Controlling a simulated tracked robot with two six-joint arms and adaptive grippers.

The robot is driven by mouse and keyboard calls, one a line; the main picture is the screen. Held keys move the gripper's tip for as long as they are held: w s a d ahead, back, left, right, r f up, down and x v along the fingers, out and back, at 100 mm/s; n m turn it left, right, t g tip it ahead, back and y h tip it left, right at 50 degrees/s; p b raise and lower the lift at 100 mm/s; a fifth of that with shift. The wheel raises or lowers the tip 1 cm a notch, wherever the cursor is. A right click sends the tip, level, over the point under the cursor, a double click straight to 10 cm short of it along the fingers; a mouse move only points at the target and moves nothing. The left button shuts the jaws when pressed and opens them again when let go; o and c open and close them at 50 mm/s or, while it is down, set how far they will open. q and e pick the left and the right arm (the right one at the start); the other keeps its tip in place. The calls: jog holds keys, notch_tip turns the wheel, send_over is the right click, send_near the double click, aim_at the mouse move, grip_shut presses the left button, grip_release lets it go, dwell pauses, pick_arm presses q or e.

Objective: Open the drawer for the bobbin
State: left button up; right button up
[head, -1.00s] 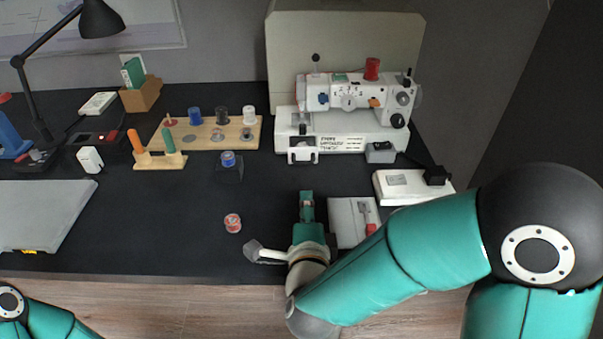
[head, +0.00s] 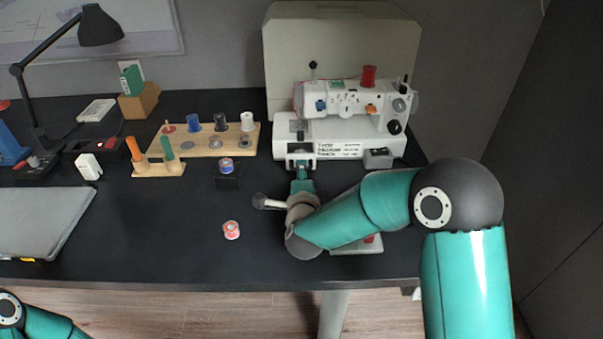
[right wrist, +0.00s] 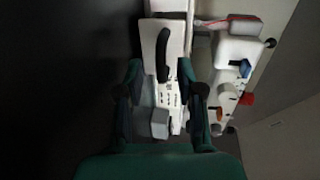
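The white sewing machine (head: 345,135) stands at the back of the desk. At its front left is a small white drawer-like part (head: 291,157) with a bar handle, partly hidden by my right gripper. My right gripper (head: 301,170) points at this part. In the right wrist view, my right gripper (right wrist: 162,75) has its two fingers apart, with a dark curved handle (right wrist: 162,50) between and just ahead of the tips; I cannot tell if they touch. A red-pink bobbin (head: 231,230) is on the desk. My left gripper is outside the view.
A wooden spool rack (head: 205,148) and a small peg stand (head: 158,168) are to the left. A grey box (head: 378,158) is at the machine's right.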

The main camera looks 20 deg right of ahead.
jog(key=shift+w+d+f, duration=0.1)
jog(key=shift+w, duration=0.25)
jog(key=shift+c, duration=0.3)
grip_shut()
jog(key=shift+s, duration=0.1)
